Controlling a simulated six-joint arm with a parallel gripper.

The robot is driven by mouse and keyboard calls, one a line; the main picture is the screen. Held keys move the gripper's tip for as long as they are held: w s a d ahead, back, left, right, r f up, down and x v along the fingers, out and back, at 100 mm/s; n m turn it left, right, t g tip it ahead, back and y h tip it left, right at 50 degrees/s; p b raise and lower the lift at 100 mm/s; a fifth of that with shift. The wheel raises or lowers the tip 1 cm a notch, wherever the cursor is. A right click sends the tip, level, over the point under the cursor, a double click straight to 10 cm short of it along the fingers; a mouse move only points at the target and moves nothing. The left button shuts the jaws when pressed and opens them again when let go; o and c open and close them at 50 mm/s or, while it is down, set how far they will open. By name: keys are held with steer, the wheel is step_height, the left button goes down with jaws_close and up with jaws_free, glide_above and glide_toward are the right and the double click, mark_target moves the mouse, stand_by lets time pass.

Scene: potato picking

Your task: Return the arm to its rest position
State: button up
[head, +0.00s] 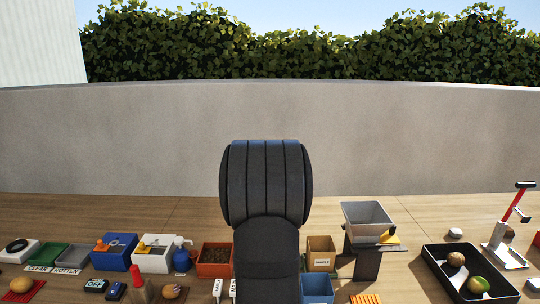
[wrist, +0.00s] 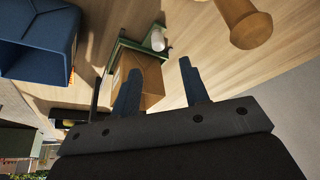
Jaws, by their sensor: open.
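My arm (head: 266,185) stands folded upright in the middle of the head view, its dark links hiding part of the table behind. My gripper is hidden in that view. In the wrist view my gripper (wrist: 161,86) shows two dark blue-grey fingers spread apart, with nothing held between them. A brown cardboard box (wrist: 152,82) lies beyond the left finger in that view. Wooden tabletop shows between and beyond the fingers.
A grey hopper (head: 368,214), blue bin (head: 317,289) and soil box (head: 215,270) stand near my arm. Wrist view: a blue bin (wrist: 40,42) and wooden peg (wrist: 247,25).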

steer(key=x, duration=1)
steer(key=o, duration=0.9)
steer(key=shift+c, duration=0.2)
steer(key=o, duration=0.4)
steer(key=shift+r, duration=0.3)
steer(key=shift+o, duration=0.2)
step_height(320, 180, up, 9)
steer(key=s+d+m, duration=0.2)
steer(key=m, duration=0.2)
steer(key=shift+y, duration=0.3)
steer(key=s+d+r+m, duration=0.3)
steer(key=s+r+m, duration=0.3)
steer(key=r, duration=0.5)
steer(key=x, duration=0.9)
steer(key=shift+f+n+t, duration=0.3)
steer(key=shift+t, duration=0.1)
